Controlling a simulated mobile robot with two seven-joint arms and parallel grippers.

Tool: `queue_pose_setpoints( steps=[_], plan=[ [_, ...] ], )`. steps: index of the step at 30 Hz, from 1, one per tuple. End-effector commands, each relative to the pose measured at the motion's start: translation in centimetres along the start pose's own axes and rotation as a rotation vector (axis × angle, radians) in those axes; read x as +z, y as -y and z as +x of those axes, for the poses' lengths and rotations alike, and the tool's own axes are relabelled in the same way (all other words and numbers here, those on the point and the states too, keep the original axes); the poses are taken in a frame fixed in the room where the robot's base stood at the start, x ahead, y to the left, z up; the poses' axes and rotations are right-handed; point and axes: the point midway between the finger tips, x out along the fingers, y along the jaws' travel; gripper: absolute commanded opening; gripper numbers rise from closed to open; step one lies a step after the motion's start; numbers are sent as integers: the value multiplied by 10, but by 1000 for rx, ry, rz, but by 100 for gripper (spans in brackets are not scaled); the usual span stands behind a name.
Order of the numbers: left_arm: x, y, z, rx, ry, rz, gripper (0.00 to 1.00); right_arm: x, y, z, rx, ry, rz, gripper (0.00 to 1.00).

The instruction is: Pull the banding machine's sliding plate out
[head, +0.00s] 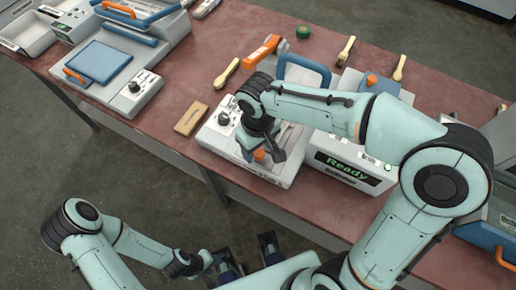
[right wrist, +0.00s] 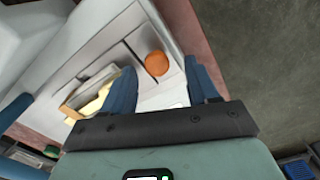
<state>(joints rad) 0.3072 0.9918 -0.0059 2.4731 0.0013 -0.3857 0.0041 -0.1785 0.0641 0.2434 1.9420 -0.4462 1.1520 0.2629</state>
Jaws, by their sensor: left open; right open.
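The white banding machine (head: 285,172) stands at the table's front edge, below my right gripper (head: 264,150). Its round orange knob (head: 259,154) shows beside the fingers. In the right wrist view the orange knob (right wrist: 156,63) sits on a white plate (right wrist: 166,92), between and slightly beyond the blue fingertips of my open right gripper (right wrist: 165,73). I cannot tell whether a finger touches the knob. A pale yellowish piece (right wrist: 93,104) lies in a slot beside the plate. My left gripper (head: 247,252) is open and empty, low in front of the table.
A box with a "Ready" display (head: 350,168) adjoins on the right. A wooden block (head: 190,118), brushes (head: 346,50) and an orange-handled tool (head: 263,50) lie on the red table (head: 180,75). Another machine (head: 105,70) stands at left. The floor in front is clear.

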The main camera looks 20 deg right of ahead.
Motion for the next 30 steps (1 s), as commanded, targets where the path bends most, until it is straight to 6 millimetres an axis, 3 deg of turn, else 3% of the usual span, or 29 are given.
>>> queue_pose_setpoints(
  steps=[6,13,19,30],
  plan=[
    [-1,-4,-10,1,-4,1,43,-1,1,-54,-1,-6,-1,59],
    [-1,-7,-18,2,-6,2,43,0,2,-96,-2,-4,-2,59],
    [-2,-8,-20,3,-7,3,43,0,2,-110,-2,-1,-2,59],
    [-2,-8,-20,2,-7,3,43,1,2,-111,-1,0,-2,59]
  ],
)
